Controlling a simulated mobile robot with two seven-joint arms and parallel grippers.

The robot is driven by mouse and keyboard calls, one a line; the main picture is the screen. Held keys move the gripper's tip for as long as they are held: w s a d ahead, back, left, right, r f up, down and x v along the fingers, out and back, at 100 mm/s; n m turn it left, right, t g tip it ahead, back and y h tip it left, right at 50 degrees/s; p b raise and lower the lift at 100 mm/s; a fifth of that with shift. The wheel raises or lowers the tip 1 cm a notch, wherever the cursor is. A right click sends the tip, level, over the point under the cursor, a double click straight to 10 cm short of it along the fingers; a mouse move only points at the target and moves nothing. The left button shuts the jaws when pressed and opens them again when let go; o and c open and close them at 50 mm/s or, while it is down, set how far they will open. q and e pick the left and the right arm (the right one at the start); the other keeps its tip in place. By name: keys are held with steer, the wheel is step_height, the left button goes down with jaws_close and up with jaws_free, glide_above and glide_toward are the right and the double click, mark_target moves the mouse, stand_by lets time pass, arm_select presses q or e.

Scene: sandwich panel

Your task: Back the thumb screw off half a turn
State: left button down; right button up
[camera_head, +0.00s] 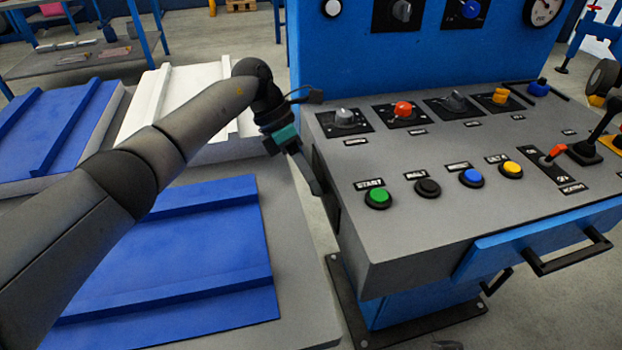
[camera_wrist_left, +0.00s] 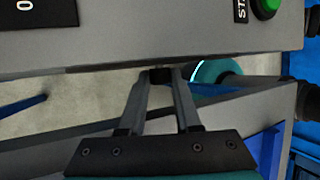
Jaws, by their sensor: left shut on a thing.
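My left gripper (camera_head: 316,188) is at the left side of the grey control console (camera_head: 400,225), below its top edge. In the left wrist view its two fingers (camera_wrist_left: 160,80) come together on a small black piece, the thumb screw (camera_wrist_left: 160,75), beside the console's edge. The screw is mostly hidden by the fingers, and its turn angle cannot be read. In the head view the arm and fingers hide the screw. My right gripper is not in view.
The console top carries a green button (camera_head: 377,197), a red knob (camera_head: 403,109) and several other controls. A blue drawer (camera_head: 500,250) with a black handle is at its front. Blue panels (camera_head: 210,240) lie on a bench at left, with a floor gap between.

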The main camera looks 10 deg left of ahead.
arm_select(q)
steer(key=shift+f, duration=0.1)
steer(key=c, duration=0.6)
jaws_free()
steer(key=p+v, duration=0.4)
steer(key=v, duration=1.1)
steer(key=shift+p, duration=0.35)
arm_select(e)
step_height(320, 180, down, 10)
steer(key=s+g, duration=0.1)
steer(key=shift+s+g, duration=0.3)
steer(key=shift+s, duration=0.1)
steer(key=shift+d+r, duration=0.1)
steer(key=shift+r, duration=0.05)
